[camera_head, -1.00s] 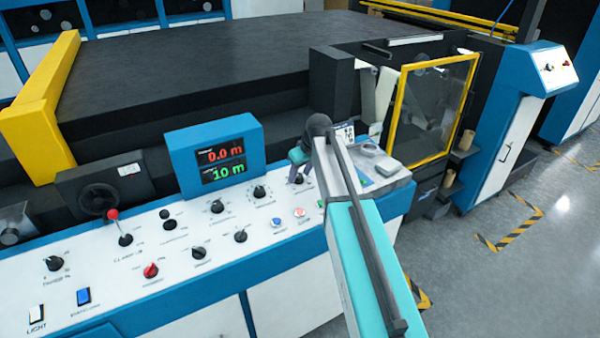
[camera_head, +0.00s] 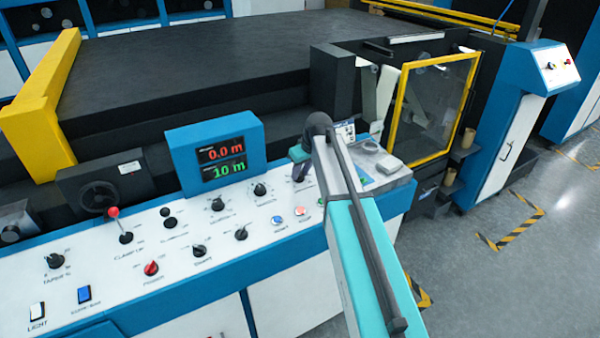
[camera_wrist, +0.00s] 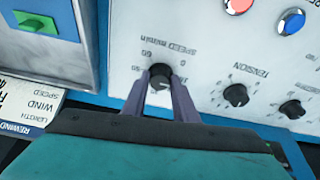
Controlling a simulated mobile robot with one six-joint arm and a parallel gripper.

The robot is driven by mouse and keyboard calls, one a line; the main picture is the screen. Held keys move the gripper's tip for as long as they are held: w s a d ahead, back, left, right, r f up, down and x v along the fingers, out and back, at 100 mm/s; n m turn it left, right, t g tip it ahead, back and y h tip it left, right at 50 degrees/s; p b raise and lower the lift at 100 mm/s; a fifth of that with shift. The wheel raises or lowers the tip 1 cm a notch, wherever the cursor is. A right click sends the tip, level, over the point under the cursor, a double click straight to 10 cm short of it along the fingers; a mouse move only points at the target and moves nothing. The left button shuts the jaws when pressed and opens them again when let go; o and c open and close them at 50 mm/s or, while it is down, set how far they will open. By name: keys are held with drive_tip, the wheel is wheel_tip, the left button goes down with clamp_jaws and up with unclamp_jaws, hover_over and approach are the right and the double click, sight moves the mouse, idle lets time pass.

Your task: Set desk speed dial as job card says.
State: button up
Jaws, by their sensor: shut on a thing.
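The speed dial (camera_wrist: 160,75) is a black knob on the white desk panel, under an upside-down "SPEED m/min" label in the wrist view. My gripper (camera_wrist: 161,82) has one finger on each side of this knob and is shut on it. Its pointer mark cannot be read. In the head view my gripper (camera_head: 300,170) reaches down to the right part of the desk and hides the dial. The job card (camera_wrist: 32,103) shows partly at the left of the wrist view, with the words rewind, length, wind and speed; its values are not readable.
A tension knob (camera_wrist: 235,95) and another black knob (camera_wrist: 291,109) sit beside the dial. A red button (camera_wrist: 238,5) and a blue button (camera_wrist: 292,20) are close by. The display (camera_head: 219,160) reads 0.0 m and 10 m.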

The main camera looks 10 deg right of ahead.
drive_tip(key=shift+a, duration=0.1)
drive_tip(key=m+b, duration=0.1)
drive_tip(key=m, duration=0.2)
drive_tip(key=m+h+b, duration=0.1)
drive_tip(key=m, duration=0.2)
drive_tip(key=shift+a+m+h, duration=0.15)
drive_tip(key=shift+m+h, duration=0.15)
drive_tip(key=m, duration=0.3)
drive_tip(key=m+h+b, duration=0.1)
drive_tip(key=m, duration=0.3)
drive_tip(key=shift+w+a+g, duration=0.1)
drive_tip(key=shift+a+g, duration=0.1)
drive_tip(key=shift+g, duration=0.1)
drive_tip(key=m+b, duration=0.1)
drive_tip(key=m, duration=0.2)
drive_tip(key=m+g+h+b, duration=0.1)
drive_tip(key=m, duration=0.2)
drive_tip(key=shift+w+m, duration=0.2)
drive_tip(key=shift+m, duration=0.2)
drive_tip(key=m+g+b, duration=0.1)
drive_tip(key=m, duration=0.5)
drive_tip(key=shift+w, duration=0.1)
drive_tip(key=o, duration=1.1)
drive_tip(key=shift+g, duration=0.3)
drive_tip(key=shift+c, duration=0.2)
drive_tip(key=shift+r, duration=0.25)
